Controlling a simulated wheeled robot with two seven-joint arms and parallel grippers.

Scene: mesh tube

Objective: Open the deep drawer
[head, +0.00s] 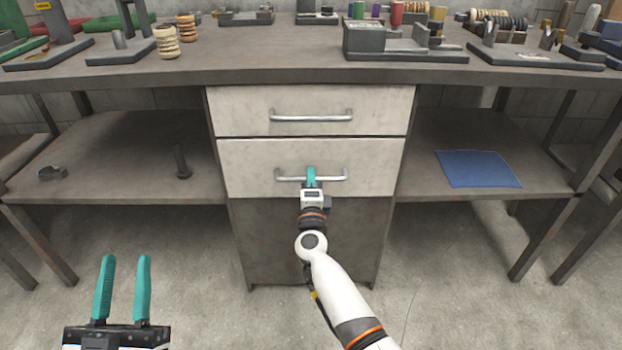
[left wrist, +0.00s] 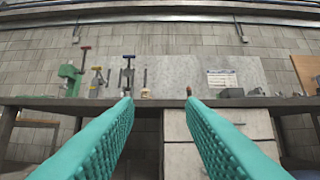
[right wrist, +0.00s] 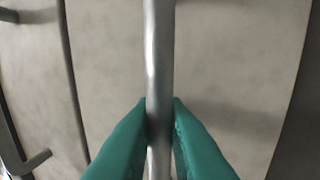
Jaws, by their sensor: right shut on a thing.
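The lower drawer (head: 250,160) has a pale front and a horizontal silver bar handle (head: 335,178). Its front looks flush with the cabinet, below a similar upper drawer (head: 240,108). My right gripper (head: 311,172) is shut on the lower drawer's handle near its middle. In the right wrist view, the handle (right wrist: 158,60) runs between the teal fingers (right wrist: 159,125), which touch it on both sides. My left gripper (head: 124,262) is open and empty, low at the left, well away from the cabinet. Its spread fingers (left wrist: 158,97) also show in the left wrist view.
The workbench top (head: 280,72) above holds several tools and fixtures. Side shelves flank the drawers; the left one carries a dark upright part (head: 181,163) and a ring-like clamp (head: 52,173), the right one a blue sheet (head: 478,168). The floor in front is clear.

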